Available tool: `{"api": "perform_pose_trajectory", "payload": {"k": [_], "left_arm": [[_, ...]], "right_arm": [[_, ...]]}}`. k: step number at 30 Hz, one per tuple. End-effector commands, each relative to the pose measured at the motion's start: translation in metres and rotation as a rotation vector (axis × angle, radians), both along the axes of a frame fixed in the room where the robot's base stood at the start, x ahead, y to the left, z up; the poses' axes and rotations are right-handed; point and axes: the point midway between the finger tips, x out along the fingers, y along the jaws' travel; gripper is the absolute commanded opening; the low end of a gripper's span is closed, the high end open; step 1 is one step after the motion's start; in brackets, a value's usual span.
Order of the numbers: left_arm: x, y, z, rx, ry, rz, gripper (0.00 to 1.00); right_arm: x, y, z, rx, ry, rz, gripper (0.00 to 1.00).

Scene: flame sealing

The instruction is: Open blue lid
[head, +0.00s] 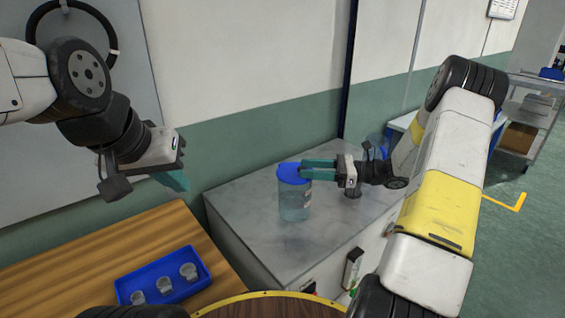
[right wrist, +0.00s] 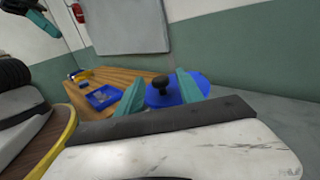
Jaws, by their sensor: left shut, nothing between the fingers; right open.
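A clear jar (head: 294,203) with a blue lid (head: 288,172) stands upright on the grey counter, and the lid sits on top of it. In the right wrist view the lid (right wrist: 160,97) shows a black knob (right wrist: 161,82). My right gripper (head: 303,168) is open at the lid's right side, at about lid height. In the right wrist view its teal fingers lie either side of the knob; I cannot tell whether they touch the lid. My left gripper (head: 178,181) is shut and empty, raised to the left of the jar.
A blue tray (head: 125,288) with small clear cups (head: 188,271) sits on the wooden table (head: 60,262) at the left. Another clear vessel (head: 375,148) with blue on it stands behind my right gripper. The grey counter (head: 245,208) is clear left of the jar.

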Motion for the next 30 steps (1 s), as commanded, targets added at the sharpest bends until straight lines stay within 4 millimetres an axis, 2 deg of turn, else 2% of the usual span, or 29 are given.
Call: {"api": "perform_pose_trajectory", "payload": {"k": [3,9,13,20,23,27,30], "left_arm": [[0.000,0.000,0.000,0.000,0.000,0.000,0.00],[0.000,0.000,0.000,0.000,0.000,0.000,0.00],[0.000,0.000,0.000,0.000,0.000,0.000,0.00],[0.000,0.000,0.000,0.000,0.000,0.000,0.00],[0.000,0.000,0.000,0.000,0.000,0.000,0.00],[0.000,0.000,0.000,0.000,0.000,0.000,0.00],[0.000,0.000,0.000,0.000,0.000,0.000,0.00]], "right_arm": [[0.004,0.022,0.001,0.000,0.000,0.004,0.44],[0.009,0.045,0.000,-0.001,-0.001,0.001,0.44],[0.010,0.052,0.000,-0.001,-0.001,0.001,0.44],[0.011,0.053,0.000,-0.001,-0.001,0.000,0.44],[0.011,0.053,0.000,-0.002,-0.001,0.000,0.29],[0.011,0.053,0.000,-0.002,-0.001,0.000,0.01],[0.011,0.053,0.000,-0.002,-0.001,0.000,0.00]]}}
